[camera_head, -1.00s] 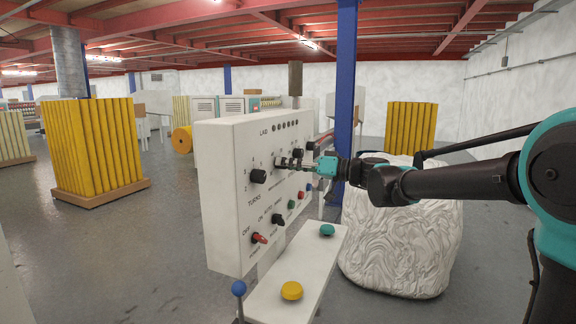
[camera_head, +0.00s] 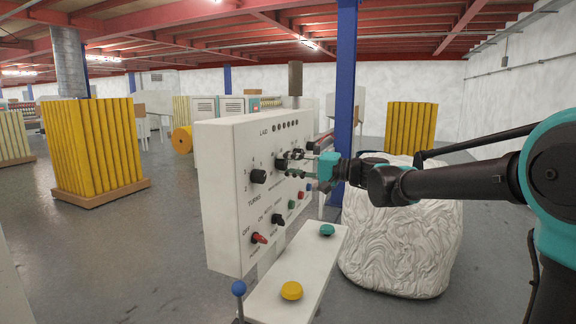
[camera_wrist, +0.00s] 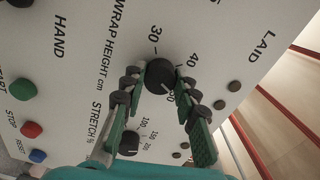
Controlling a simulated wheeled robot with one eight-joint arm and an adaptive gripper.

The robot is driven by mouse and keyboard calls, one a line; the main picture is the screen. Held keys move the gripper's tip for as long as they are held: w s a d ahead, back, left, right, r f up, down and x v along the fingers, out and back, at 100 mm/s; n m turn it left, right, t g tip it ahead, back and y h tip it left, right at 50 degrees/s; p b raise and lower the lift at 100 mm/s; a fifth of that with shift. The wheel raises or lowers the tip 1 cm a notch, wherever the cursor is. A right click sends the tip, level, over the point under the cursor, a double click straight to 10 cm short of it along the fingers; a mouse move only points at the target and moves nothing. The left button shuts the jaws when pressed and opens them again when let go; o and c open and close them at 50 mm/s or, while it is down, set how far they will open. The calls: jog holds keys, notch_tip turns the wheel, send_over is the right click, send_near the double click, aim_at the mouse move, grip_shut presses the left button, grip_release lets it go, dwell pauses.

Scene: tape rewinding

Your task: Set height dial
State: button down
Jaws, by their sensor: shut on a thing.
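The wrap height dial (camera_wrist: 160,75) is a round black knob on the white control panel (camera_wrist: 90,45). In the wrist view the printed numbers 30 and 40 stand near it, with "WRAP HEIGHT cm" to its left. My gripper (camera_wrist: 158,82) is shut on the dial, with one dark fingertip pad on each side of it. The fingers hide part of the dial's rim, and I cannot tell where its pointer stands. In the head view my gripper (camera_head: 293,158) is at the panel's face, and the dial (camera_head: 281,163) is partly hidden by the fingers.
Green (camera_wrist: 23,90), red (camera_wrist: 32,129) and blue (camera_wrist: 38,155) buttons are at the left. The turns dial (camera_head: 258,176) and a red switch (camera_head: 259,238) are on the panel. A shelf (camera_head: 262,308) with yellow and teal buttons juts out below.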

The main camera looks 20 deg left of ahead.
jog(key=shift+m, duration=1.5)
jog(key=c, duration=1.2)
grip_release()
jog(key=shift+o, duration=0.2)
jog(key=s+d, duration=0.1)
jog(key=d, duration=1.1)
